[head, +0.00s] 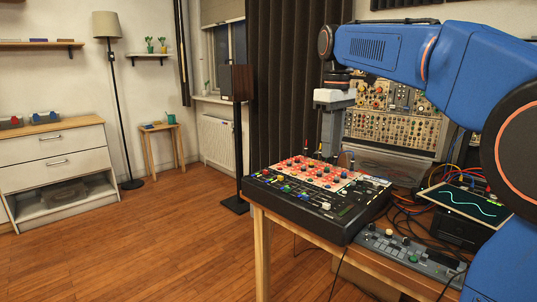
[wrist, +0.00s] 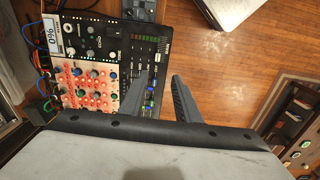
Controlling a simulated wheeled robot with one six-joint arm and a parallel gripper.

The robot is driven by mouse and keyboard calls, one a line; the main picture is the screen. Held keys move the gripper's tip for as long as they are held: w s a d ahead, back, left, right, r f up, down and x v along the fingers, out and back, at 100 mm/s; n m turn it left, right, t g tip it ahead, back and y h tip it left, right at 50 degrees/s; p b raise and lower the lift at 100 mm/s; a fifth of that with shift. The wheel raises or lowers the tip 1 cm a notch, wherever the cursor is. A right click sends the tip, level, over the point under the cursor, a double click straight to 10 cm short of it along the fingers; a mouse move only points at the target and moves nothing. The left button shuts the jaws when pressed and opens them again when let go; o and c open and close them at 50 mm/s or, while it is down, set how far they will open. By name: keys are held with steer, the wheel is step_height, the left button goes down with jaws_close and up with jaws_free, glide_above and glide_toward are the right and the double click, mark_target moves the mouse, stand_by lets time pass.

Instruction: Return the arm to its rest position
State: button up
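My blue arm (head: 385,50) reaches from the right across the top of the head view and bends down at the wrist. My gripper (head: 331,155) points down above the back part of a black synth console (head: 325,220). In the wrist view, the fingers of my gripper (wrist: 163,76) stand apart with nothing between them. The console (wrist: 152,52), with its red panel and coloured knobs, lies below and to the left there. Whether the fingertips touch the console cannot be told.
A modular rack (head: 392,125) stands behind the gripper. A screen with a wave trace (head: 465,204), loose cables and a small controller (head: 410,257) lie to the right on the wooden table (head: 345,256). The floor (head: 130,240) at left is clear. A floor lamp (head: 118,100) stands further back.

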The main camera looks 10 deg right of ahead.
steer(key=s+d+f+m+t, duration=0.1)
steer(key=s+f+m+t, duration=0.1)
steer(key=s+f, duration=1.1)
steer(key=s+d+f+m+t, duration=0.2)
steer(key=s+f+m, duration=0.3)
steer(key=s+f, duration=0.9)
steer(key=shift+s+d+f+t, duration=0.25)
steer(key=shift+s+t, duration=0.15)
steer(key=shift+s, duration=0.35)
steer(key=shift+a+r, duration=0.1)
